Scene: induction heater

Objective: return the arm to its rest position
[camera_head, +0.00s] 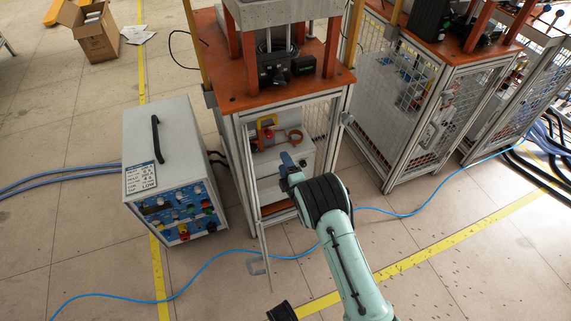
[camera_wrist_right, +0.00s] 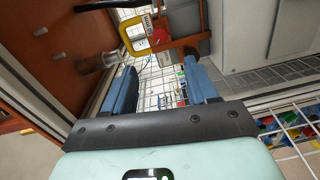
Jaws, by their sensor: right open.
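My right arm reaches up from the lower right in the head view. Its right gripper (camera_head: 287,162) is at the open front of the orange-topped cabinet (camera_head: 232,95), seen from behind and partly hidden by the wrist. In the right wrist view the two blue fingers of the right gripper (camera_wrist_right: 160,88) stand wide apart with nothing held between them. Beyond the fingertips is a yellow-framed part with a red piece (camera_wrist_right: 136,38), which also shows inside the cabinet in the head view (camera_head: 267,122).
The cabinet's door (camera_head: 257,215) stands open to the left of my arm. A white control box (camera_head: 165,150) stands at left. A blue cable (camera_head: 215,255) crosses the floor. More mesh-sided cabinets (camera_head: 405,95) stand at right. Floor at lower right is mostly clear.

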